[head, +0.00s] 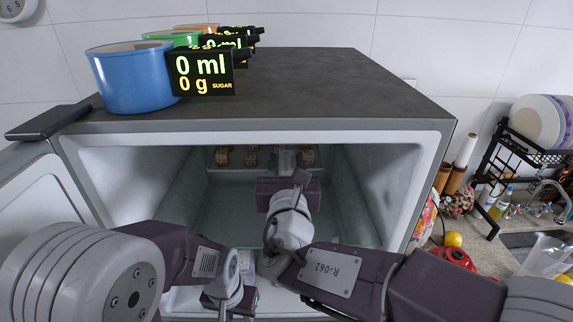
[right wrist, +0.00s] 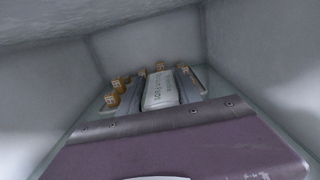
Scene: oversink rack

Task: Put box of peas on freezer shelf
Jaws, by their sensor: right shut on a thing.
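The freezer (head: 250,133) stands open in the head view. Its freezer shelf (head: 232,172) runs across the back, with several small brown packages (head: 223,157) on it. My right gripper (head: 288,172) reaches deep inside at shelf height and is shut on a pale box, the box of peas (head: 287,160). In the right wrist view the box (right wrist: 159,88) lies between the two fingers, its printed face showing. Whether it touches the shelf I cannot tell. My left gripper (head: 229,300) is low at the freezer's front; its fingers are not clear.
Blue, green and orange pots (head: 132,80) with black display labels stand on the freezer's dark top. The freezer door (head: 38,190) is swung open at left. A dish rack (head: 530,150) and sink are at right. Side walls and ceiling are close around my right gripper.

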